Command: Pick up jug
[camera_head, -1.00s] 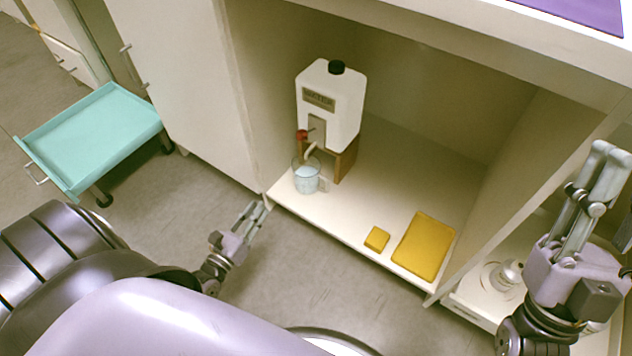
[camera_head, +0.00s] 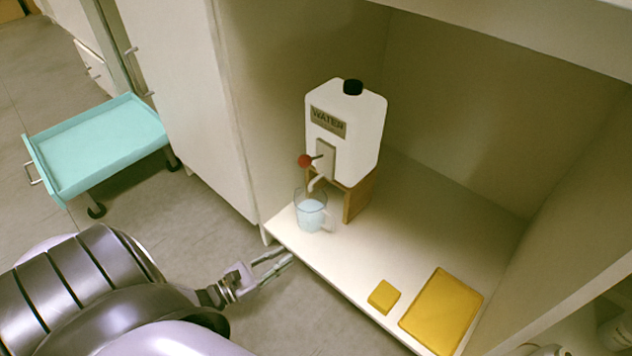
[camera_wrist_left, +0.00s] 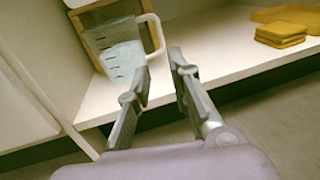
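The jug (camera_head: 311,211) is a clear measuring jug with a handle on its right, holding pale liquid. It stands upright on the cabinet's lower shelf under the spout of the white water container. It also shows in the left wrist view (camera_wrist_left: 118,55), ahead of the fingers and a little left, with its handle toward the right. My left gripper (camera_head: 286,257) is outside the shelf's front edge, in front of and below the jug. In the left wrist view its two fingers (camera_wrist_left: 158,85) are apart with nothing between them. My right gripper is out of view.
The water container (camera_head: 347,125) with a red tap sits on a wooden stand (camera_head: 358,198) behind the jug. A teal cart (camera_head: 97,147) stands left.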

